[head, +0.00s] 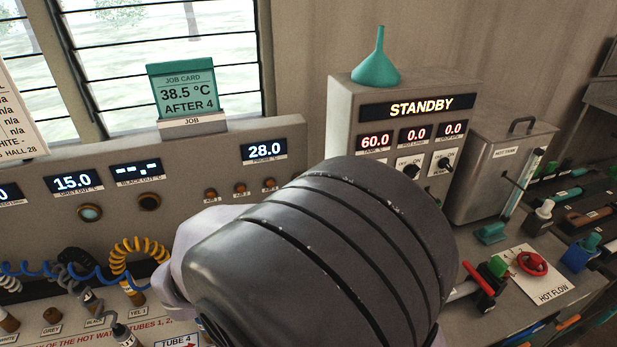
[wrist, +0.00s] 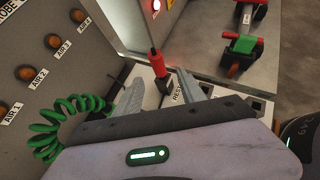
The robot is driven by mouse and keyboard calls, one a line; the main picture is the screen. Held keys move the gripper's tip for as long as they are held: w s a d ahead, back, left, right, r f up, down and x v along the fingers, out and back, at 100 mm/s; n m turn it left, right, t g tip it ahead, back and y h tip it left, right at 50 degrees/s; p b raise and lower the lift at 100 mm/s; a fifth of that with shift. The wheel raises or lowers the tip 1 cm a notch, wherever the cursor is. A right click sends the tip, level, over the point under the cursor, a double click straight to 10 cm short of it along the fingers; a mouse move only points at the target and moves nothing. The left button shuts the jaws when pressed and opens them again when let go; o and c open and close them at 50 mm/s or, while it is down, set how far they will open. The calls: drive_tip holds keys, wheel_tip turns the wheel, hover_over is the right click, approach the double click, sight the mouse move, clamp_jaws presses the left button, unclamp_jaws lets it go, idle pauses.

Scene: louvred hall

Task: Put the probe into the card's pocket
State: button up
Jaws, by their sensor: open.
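A red-handled tool (wrist: 157,62) with a dark lower part, seemingly the probe, stands in the wrist view near a label reading REST (wrist: 178,96). My gripper (wrist: 160,80) is open, with its two fingers on either side of the tool; I cannot tell whether they touch it. The teal job card (head: 186,92) reads 38.5 °C AFTER 4 and stands on the back panel in the head view. A TUBE 4 label (head: 178,342) shows at the bottom edge. My arm hides the gripper, the probe and much of the bench in the head view. I cannot make out a pocket.
A green coiled cord (wrist: 62,125) lies left of my gripper. Beside the STANDBY cabinet (head: 400,95) are a hot tank (head: 500,165) and a red-handled valve (head: 487,285). Coiled leads, including a yellow one (head: 135,255), crowd the left bench. A teal funnel (head: 376,68) tops the cabinet.

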drive_tip(key=b+x, duration=0.5)
drive_tip(key=x, duration=0.5)
drive_tip(key=shift+w+b, duration=0.2)
drive_tip(key=shift+b, duration=0.15)
drive_tip(key=shift+r, duration=0.15)
clamp_jaws()
idle(1.1)
